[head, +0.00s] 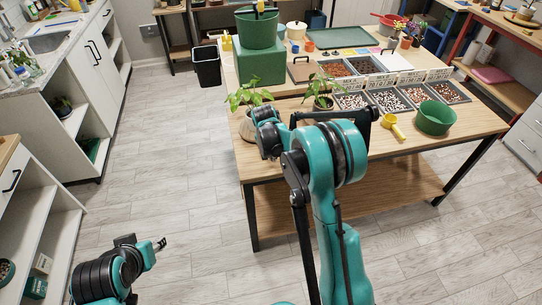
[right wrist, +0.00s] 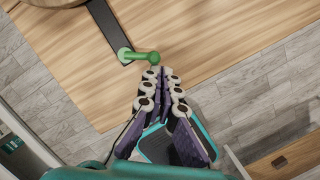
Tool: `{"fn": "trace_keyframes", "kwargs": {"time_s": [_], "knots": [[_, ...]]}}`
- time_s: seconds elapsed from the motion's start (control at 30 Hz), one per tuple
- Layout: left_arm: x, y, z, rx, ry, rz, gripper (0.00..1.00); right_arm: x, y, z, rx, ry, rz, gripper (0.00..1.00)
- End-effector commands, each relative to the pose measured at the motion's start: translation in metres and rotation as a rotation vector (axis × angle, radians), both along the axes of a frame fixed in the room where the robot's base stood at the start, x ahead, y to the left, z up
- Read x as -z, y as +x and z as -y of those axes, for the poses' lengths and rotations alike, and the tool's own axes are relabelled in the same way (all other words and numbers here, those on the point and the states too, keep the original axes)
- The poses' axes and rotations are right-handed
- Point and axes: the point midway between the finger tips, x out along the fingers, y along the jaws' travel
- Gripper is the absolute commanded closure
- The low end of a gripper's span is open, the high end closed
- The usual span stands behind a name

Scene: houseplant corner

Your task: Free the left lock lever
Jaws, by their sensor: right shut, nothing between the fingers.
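A green lever (right wrist: 143,56) shows in the right wrist view. Its round end sits at the end of a black bar (right wrist: 104,22) over the wooden table, and its arm points right. My right gripper (right wrist: 160,71) is shut and empty, with its fingertips just below the lever's free end. I cannot tell whether they touch. In the head view my right arm (head: 325,165) reaches over the table's front edge and hides the lever. My left gripper (head: 160,244) is low at the left over the floor, too small to read.
The wooden table (head: 408,141) holds potted plants (head: 250,96), a green box (head: 261,66), trays of pebbles (head: 391,100), a green bowl (head: 435,117) and a yellow scoop (head: 393,125). White shelving stands at left. The floor (head: 165,165) between is clear.

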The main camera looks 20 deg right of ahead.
Motion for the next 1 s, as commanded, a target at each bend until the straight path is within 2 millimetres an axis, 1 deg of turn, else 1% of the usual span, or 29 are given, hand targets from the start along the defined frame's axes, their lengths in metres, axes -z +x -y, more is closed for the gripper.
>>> {"fn": "trace_keyframes", "kwargs": {"time_s": [0.3,0.67,1.0], "knots": [[-0.004,0.0,0.0,0.0,0.0,0.0,0.6,0.0,0.006,0.012,0.003,0.0,0.0,1.0],[-0.003,0.0,0.0,0.0,0.0,0.0,0.6,0.0,0.007,0.009,0.003,0.0,0.0,1.0],[-0.002,0.0,0.0,0.0,0.0,0.0,0.6,0.0,0.014,-0.003,0.003,0.0,0.0,1.0]]}}
